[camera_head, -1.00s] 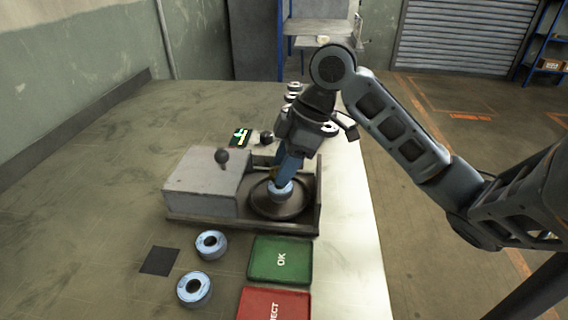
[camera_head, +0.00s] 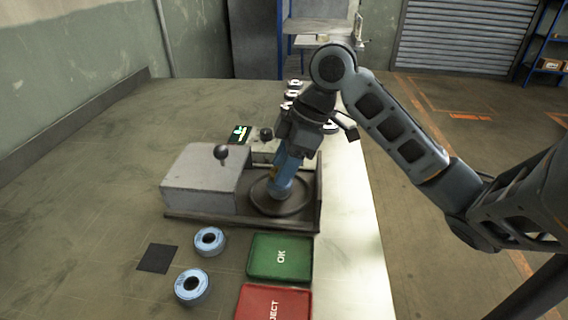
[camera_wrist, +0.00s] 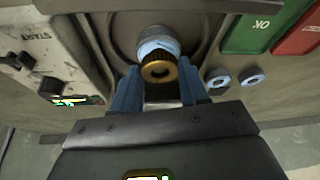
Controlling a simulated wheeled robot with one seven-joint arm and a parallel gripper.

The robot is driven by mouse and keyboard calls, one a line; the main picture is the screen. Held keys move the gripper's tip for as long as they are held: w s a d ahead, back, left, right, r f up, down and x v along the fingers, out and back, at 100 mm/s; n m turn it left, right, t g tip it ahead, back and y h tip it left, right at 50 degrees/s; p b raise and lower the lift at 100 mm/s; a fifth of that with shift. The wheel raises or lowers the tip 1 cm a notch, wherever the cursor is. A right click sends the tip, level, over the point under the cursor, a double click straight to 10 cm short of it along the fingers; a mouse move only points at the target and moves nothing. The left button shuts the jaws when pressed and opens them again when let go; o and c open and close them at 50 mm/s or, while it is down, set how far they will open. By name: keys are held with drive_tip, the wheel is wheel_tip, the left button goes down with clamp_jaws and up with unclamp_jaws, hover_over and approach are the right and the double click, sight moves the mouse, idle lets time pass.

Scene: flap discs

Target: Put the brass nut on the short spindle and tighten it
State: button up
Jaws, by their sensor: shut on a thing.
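The brass nut (camera_wrist: 160,69) is a gold ring between the blue fingers of my gripper (camera_wrist: 157,78) in the wrist view. My gripper is shut on it. A pale blue and grey round part (camera_wrist: 156,42) lies just beyond the nut, over the dark round plate (camera_head: 262,196) of the fixture. In the head view my gripper (camera_head: 282,186) points down over this plate, its fingers hiding most of the middle. I cannot make out the spindle or whether the nut touches it.
The fixture has a grey box (camera_head: 203,178) with a black knob (camera_head: 221,152). A small display (camera_head: 240,134) stands behind. Two blue-rimmed discs (camera_head: 209,241) (camera_head: 193,286) lie in front, beside a green OK tray (camera_head: 280,258) and a red reject tray (camera_head: 274,302). The left tabletop is clear.

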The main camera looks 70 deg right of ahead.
drive_tip(key=shift+f+b, duration=0.55)
drive_tip(key=shift+f, duration=0.05)
drive_tip(key=m, duration=0.1)
drive_tip(key=m+h, duration=0.1)
drive_tip(key=m+b, duration=0.1)
drive_tip(key=m, duration=0.1)
drive_tip(key=shift+a+f+t, duration=0.1)
drive_tip(key=shift+a+t, duration=0.2)
drive_tip(key=shift+t, duration=0.1)
drive_tip(key=shift+m+h, duration=0.5)
drive_tip(key=shift+m, duration=0.3)
drive_tip(key=shift+r+m+h+p, duration=0.3)
drive_tip(key=shift+m+p, duration=0.15)
drive_tip(key=shift+m, duration=0.35)
drive_tip(key=shift+c, duration=0.4)
drive_tip(key=m+h+p, duration=0.1)
drive_tip(key=m, duration=0.1)
drive_tip(key=shift+a+m, duration=0.1)
drive_tip(key=shift+m, duration=0.2)
drive_tip(key=shift+f+m+g+h+p, duration=0.2)
drive_tip(key=shift+m+g+h+p, duration=0.3)
drive_tip(key=shift+m, duration=0.6)
